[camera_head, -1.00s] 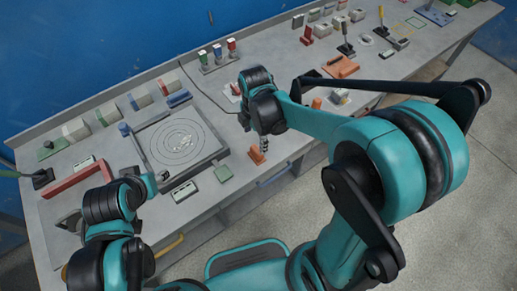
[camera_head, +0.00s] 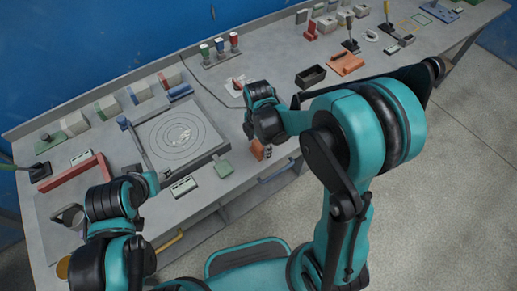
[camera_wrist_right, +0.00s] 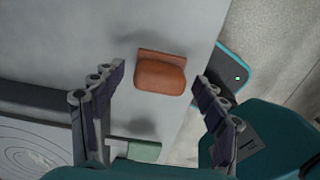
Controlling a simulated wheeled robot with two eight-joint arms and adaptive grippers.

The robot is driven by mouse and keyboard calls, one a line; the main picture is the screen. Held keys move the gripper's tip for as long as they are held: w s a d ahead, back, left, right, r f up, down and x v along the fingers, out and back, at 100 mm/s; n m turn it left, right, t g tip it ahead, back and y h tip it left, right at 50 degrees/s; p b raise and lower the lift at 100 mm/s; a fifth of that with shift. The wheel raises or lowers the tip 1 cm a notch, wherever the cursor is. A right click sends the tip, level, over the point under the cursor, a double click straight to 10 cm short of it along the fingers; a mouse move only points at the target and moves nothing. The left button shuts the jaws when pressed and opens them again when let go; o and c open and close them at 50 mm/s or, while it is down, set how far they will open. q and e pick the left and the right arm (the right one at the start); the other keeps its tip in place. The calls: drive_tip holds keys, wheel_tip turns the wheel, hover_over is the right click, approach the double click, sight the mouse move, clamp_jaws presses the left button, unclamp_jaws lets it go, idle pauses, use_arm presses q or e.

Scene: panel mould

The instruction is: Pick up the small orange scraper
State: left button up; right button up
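The small orange scraper (camera_wrist_right: 161,73) lies on the grey table near its front edge. In the right wrist view it sits between the two fingers of my right gripper (camera_wrist_right: 160,88), beyond the tips, and neither finger visibly touches it. The right gripper is open and empty. In the head view, the scraper (camera_head: 257,150) shows only partly, just below my right wrist, which hides most of the fingers. My left arm is low at the left of the head view. The opening of its gripper cannot be made out.

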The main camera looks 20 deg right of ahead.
sight(258, 144)
drive_tip(key=c, duration=1)
drive_tip(key=shift+c, duration=0.2)
drive_tip(key=shift+r, duration=0.6)
wheel_tip(258, 144, up, 3)
drive_tip(key=shift+f+p, duration=0.1)
drive_tip(key=shift+p, duration=0.8)
drive_tip(key=s+d+r+p, duration=0.3)
drive_tip(key=s+d+r, duration=0.4)
drive_tip(key=s+d, duration=0.1)
drive_tip(key=shift+s, duration=0.15)
